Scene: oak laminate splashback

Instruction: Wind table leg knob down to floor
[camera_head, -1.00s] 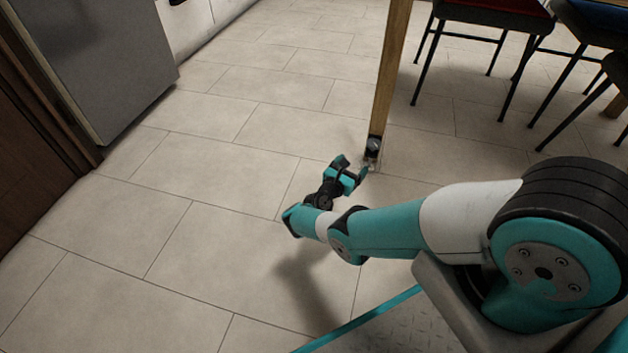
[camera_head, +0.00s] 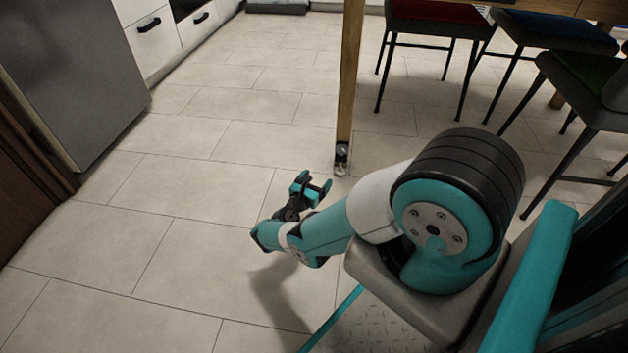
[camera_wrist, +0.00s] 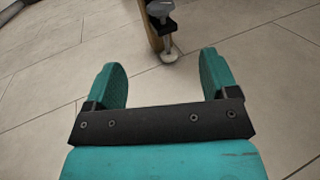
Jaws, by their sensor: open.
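The wooden table leg (camera_head: 349,75) stands upright ahead of my arm, with a dark bracket and a round grey knob (camera_head: 341,149) at its lower end. In the wrist view the knob (camera_wrist: 160,8) is at the top, with a thin rod and a pale round foot (camera_wrist: 168,56) below it. I cannot tell whether the foot touches the floor. My gripper (camera_head: 316,187) is low over the floor, open and empty, short of the leg and to its front left. In the wrist view its two teal fingers (camera_wrist: 163,80) are spread, with the foot beyond them.
Chairs with red (camera_head: 437,14) and blue (camera_head: 540,28) seats stand at the right by the table. A grey appliance (camera_head: 75,70) stands at the left. The tiled floor (camera_head: 185,215) between is clear.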

